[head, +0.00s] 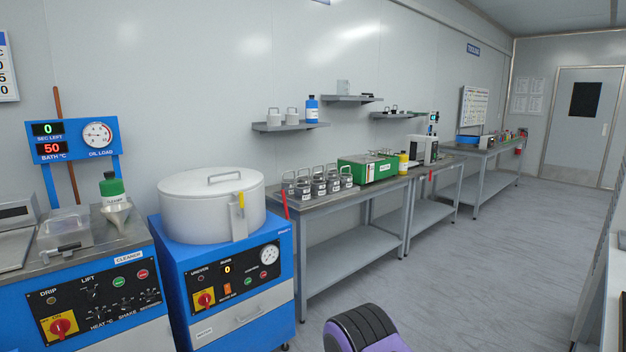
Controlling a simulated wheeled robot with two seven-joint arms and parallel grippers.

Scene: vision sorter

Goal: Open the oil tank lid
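No part is clearly marked as the oil tank lid. A blue machine (95,265) stands at the left, with a steel top and a dark control panel. A blue display (72,140) above it reads "OIL LOAD" and 50 for the bath. A flat grey metal piece (14,250) lies on its top at the left picture edge, cut off by the frame. Right of it, a white round drum (205,218) sits on a second blue machine (232,280). Neither gripper is in view.
A bench (325,200) with several lidded metal pots and a green device (367,170) lies to the right. The floor (470,260) at right is free.

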